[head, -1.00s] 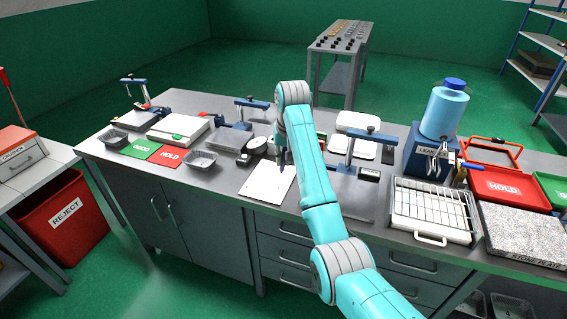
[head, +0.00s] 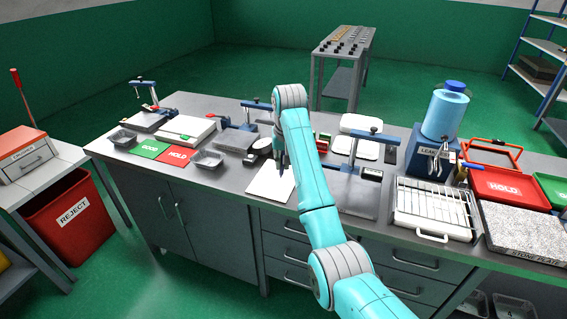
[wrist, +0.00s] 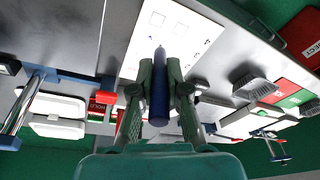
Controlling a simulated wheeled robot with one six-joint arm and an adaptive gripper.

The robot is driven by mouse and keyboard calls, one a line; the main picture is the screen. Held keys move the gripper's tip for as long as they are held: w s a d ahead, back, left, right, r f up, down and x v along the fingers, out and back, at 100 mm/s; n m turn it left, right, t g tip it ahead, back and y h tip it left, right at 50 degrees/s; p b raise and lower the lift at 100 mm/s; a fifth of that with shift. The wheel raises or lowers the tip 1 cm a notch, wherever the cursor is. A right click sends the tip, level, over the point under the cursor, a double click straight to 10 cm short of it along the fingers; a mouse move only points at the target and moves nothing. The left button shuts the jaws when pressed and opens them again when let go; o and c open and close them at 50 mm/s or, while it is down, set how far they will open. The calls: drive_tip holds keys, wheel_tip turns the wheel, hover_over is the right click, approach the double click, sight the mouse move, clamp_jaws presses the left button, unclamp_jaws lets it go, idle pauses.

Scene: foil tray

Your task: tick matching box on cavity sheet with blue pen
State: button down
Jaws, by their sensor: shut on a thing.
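My gripper (wrist: 160,95) is shut on the blue pen (wrist: 159,90), which sits between its fingers in the wrist view with its tip pointing toward the sheet. The cavity sheet (wrist: 178,32) is white with printed boxes and marks in the wrist view. In the head view the sheet (head: 269,184) lies flat near the front edge of the bench, and my gripper (head: 281,158) is over its back right part, partly hidden by my arm. I cannot tell whether the pen tip touches the paper.
Right of my arm stand a press-like fixture (head: 358,172) and a white tray with a wire rack (head: 433,208). A blue bottle (head: 445,110) stands further right.

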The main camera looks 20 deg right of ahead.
drive_tip(key=shift+s+x, duration=0.2)
drive_tip(key=shift+x, duration=0.75)
drive_tip(key=shift+s+x, duration=0.2)
drive_tip(key=shift+x, duration=0.75)
drive_tip(key=shift+s+x, duration=0.2)
drive_tip(key=shift+x, duration=0.75)
drive_tip(key=shift+f, duration=0.35)
drive_tip(key=shift+s, duration=0.4)
drive_tip(key=shift+w+d, duration=0.2)
drive_tip(key=shift+d, duration=0.2)
idle(1.3)
idle(0.4)
drive_tip(key=shift+w+v, duration=0.2)
drive_tip(key=shift+v, duration=0.75)
drive_tip(key=shift+w+v, duration=0.2)
drive_tip(key=shift+v, duration=0.8)
drive_tip(key=shift+w+v, duration=0.2)
drive_tip(key=shift+v, duration=0.75)
drive_tip(key=shift+r, duration=0.15)
drive_tip(key=shift+w, duration=0.1)
